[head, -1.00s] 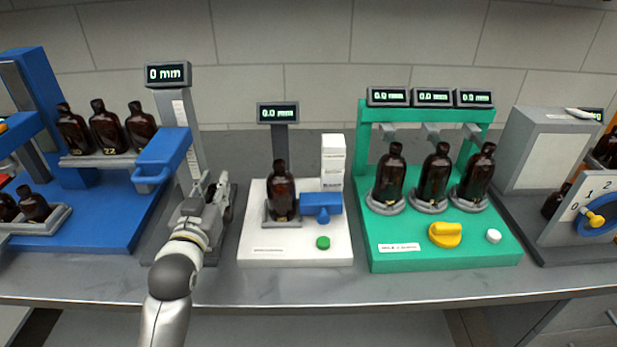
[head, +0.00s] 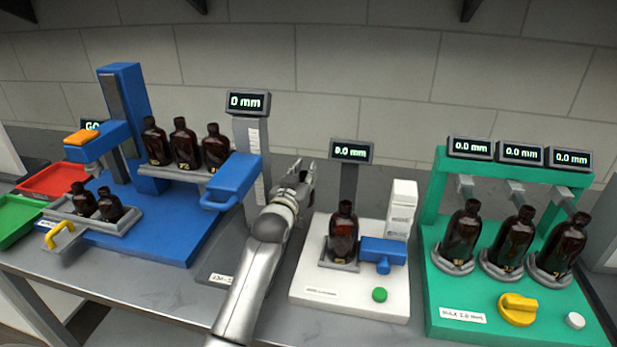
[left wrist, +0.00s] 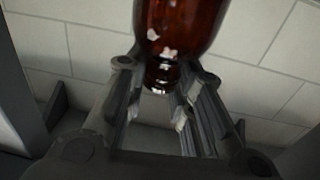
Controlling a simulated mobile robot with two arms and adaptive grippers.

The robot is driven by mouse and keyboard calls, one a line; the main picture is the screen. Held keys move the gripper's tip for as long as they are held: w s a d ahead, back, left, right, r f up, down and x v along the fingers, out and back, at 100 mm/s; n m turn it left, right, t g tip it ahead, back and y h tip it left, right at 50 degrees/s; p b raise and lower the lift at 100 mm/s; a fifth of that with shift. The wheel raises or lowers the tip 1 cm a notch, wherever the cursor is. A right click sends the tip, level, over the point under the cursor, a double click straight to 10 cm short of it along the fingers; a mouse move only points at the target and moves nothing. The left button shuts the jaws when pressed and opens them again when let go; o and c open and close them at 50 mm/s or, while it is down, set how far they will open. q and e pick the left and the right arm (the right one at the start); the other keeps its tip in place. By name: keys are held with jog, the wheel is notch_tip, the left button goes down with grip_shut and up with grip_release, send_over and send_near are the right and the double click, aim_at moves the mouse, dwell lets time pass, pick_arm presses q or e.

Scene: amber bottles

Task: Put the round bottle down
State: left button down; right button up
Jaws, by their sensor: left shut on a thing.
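My left gripper (head: 306,172) is in the head view between the tall 0 mm gauge and the white station. It is shut on a dark amber bottle, of which only a small dark part (head: 303,177) shows there behind the fingers. In the left wrist view the fingers (left wrist: 160,95) close around the bottle's neck, and its red-brown body (left wrist: 180,25) fills the top middle. The bottle's base and whatever lies under it are hidden. My right gripper is not in view.
The 0 mm gauge (head: 248,103) with a blue slider (head: 233,180) stands just left of my gripper. The white station (head: 345,295) holds a bottle (head: 344,232). The green station (head: 480,325) holds 3 bottles. A blue station (head: 150,235) with several bottles stands left.

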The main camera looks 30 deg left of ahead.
pick_arm(q)
jog(key=x, duration=0.3)
jog(key=shift+w+f, duration=0.1)
jog(key=shift+w, duration=0.15)
jog(key=shift+f+p, duration=0.4)
jog(key=shift+f, duration=1.25)
jog(key=shift+s, duration=0.1)
jog(key=shift+f, duration=0.2)
jog(key=c, duration=1.3)
grip_release()
jog(key=shift+o, duration=0.2)
jog(key=shift+r, duration=0.15)
